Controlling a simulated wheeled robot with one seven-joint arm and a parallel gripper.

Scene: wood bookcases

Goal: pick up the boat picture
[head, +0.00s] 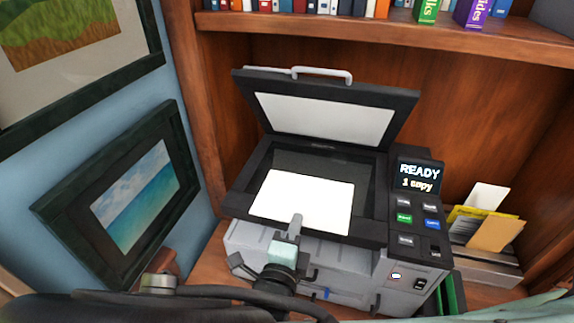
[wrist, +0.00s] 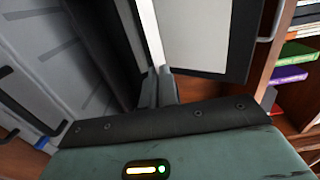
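No boat can be made out in any picture in view. A dark-framed picture of blue sea, sand and clouds (head: 137,205) hangs tilted in the head view on the blue wall at left. A white sheet-like rectangle (head: 300,197) lies in the open copier; whether it has a picture on its underside is hidden. My gripper (head: 296,222) is at the copier's front edge, its tip overlapping the near edge of the white rectangle. A white strip runs up beyond the fingertips.
The grey copier (head: 330,262) stands in a wood bookcase, its lid (head: 325,112) raised and its display reading READY, 1 copy. A paper tray (head: 490,265) is at right. Books line the shelf above (head: 400,27). Another framed picture (head: 65,45) hangs at upper left.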

